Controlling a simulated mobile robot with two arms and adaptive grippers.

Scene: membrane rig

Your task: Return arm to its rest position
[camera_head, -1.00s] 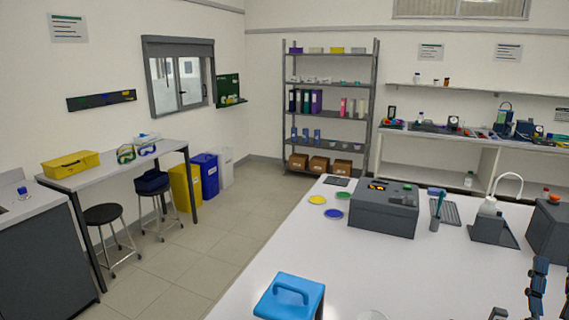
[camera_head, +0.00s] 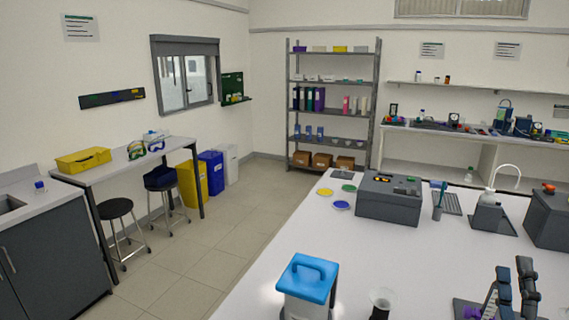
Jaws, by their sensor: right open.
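My right gripper (camera_head: 514,284) is at the lower right, over the near part of the white table (camera_head: 250,300). Its two dark, segmented fingers stand apart with nothing between them. A dark stand with a purple part (camera_head: 472,312) lies just left of it, cut by the bottom edge. I cannot tell whether the gripper touches it. The rest of my right arm is out of the picture. My left gripper does not show.
A blue-lidded container (camera_head: 308,281) and a small flask (camera_head: 381,302) stand near the front. The white table's middle is clear.

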